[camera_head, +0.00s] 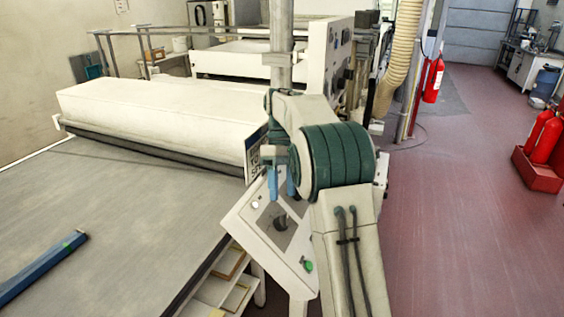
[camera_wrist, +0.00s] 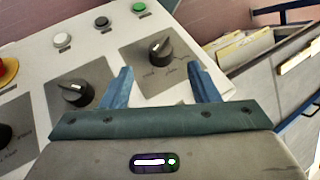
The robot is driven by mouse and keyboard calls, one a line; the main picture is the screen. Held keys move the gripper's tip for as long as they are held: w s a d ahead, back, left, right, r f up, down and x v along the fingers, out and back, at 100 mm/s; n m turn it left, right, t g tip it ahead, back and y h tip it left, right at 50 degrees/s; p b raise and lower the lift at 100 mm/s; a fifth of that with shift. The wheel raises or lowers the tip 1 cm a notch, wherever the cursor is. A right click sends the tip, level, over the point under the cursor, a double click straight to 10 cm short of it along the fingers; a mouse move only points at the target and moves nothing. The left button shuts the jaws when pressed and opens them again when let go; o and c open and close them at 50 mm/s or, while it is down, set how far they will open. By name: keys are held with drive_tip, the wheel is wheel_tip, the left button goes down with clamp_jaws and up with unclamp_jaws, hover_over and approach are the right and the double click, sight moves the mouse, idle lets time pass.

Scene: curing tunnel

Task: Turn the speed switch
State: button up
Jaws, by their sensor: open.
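A black rotary switch (camera_wrist: 160,47) with a light pointer line sits on a grey plate of the white control panel (camera_wrist: 35,55). Small print lies below it, too blurred to read surely. In the wrist view my gripper (camera_wrist: 158,80) is open, its two blue fingers on either side of the line to this switch, which shows just beyond the fingertips. No contact is visible. A second black rotary switch (camera_wrist: 74,90) is left of the left finger, and part of a third (camera_wrist: 8,135) is at the left edge. In the head view my gripper (camera_head: 281,188) hangs over the tilted panel (camera_head: 245,225).
White (camera_wrist: 62,40), black (camera_wrist: 102,23) and green (camera_wrist: 138,7) buttons line the panel, with a red stop button (camera_wrist: 6,70) at the left edge. Shelves with folders (camera_wrist: 245,47) stand to the right. The conveyor (camera_head: 110,200) is left of the panel; red floor (camera_head: 450,220) lies clear to the right.

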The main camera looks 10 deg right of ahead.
drive_tip(key=p+v, duration=0.2)
drive_tip(key=v, duration=0.4)
drive_tip(key=shift+r+p, duration=0.3)
drive_tip(key=shift+r, duration=0.05)
drive_tip(key=shift+w, duration=0.15)
wheel_tip(320, 180, up, 3)
drive_tip(key=m+t, duration=0.2)
drive_tip(key=t, duration=0.1)
hover_over(286, 218)
drive_tip(key=s+f+m+t, duration=0.1)
drive_tip(key=s+m+t, duration=0.15)
drive_tip(key=s, duration=0.55)
drive_tip(key=s+f+m+t, duration=0.1)
drive_tip(key=s+f+t, duration=0.1)
drive_tip(key=s+f, duration=0.2)
drive_tip(key=s+f+m+t+h+b, duration=0.1)
drive_tip(key=s+f, duration=0.3)
drive_tip(key=s, duration=0.5)
drive_tip(key=shift+s+f+m+t, duration=0.3)
drive_tip(key=shift+s+m+t, duration=0.15)
drive_tip(key=shift+m, duration=0.3)
